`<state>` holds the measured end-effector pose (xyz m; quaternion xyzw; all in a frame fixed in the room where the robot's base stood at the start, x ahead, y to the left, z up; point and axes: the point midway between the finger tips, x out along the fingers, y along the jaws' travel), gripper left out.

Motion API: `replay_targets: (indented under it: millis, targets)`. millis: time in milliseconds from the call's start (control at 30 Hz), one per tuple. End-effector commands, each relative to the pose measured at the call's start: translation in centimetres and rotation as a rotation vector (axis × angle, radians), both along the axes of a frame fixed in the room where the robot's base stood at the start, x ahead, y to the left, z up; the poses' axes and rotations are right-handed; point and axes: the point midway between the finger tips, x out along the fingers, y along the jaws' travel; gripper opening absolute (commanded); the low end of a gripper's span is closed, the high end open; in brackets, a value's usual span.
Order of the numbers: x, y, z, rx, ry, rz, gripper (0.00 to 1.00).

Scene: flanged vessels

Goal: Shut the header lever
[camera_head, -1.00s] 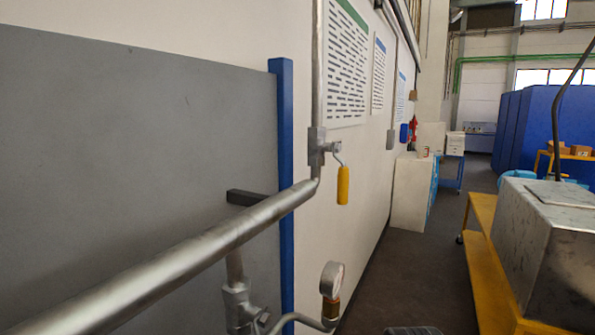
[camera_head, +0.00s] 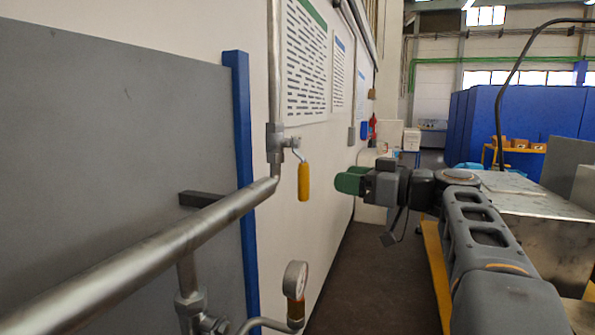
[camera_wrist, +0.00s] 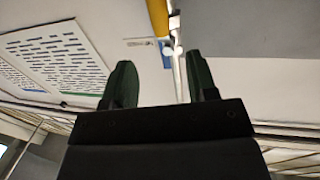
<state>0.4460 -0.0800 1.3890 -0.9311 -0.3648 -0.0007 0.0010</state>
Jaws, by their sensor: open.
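The lever has a yellow grip (camera_head: 304,182) and hangs straight down from a metal valve (camera_head: 276,143) on the vertical pipe. The yellow grip also shows at the top of the wrist view (camera_wrist: 157,18), beyond my fingertips. My gripper (camera_head: 350,181) has dark green fingers and points left toward the wall. In the head view it is to the right of the lever, with a visible gap, and touches nothing. In the wrist view my gripper (camera_wrist: 158,82) is open, with its fingers apart and nothing held.
A thick horizontal header pipe (camera_head: 150,262) runs across the grey panel (camera_head: 110,130) beside a blue post (camera_head: 243,170). Posters (camera_head: 305,65) hang on the wall. A metal tank (camera_head: 540,225) stands at right; the floor aisle (camera_head: 370,290) is clear.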

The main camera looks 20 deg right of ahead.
Motion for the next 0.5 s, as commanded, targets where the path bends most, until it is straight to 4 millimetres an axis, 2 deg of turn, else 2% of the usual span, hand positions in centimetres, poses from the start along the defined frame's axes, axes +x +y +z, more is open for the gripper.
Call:
replay_targets:
  millis: [500]
  targets:
    - [6.9, 6.4, 0.2, -0.001, 0.001, 0.003, 0.53]
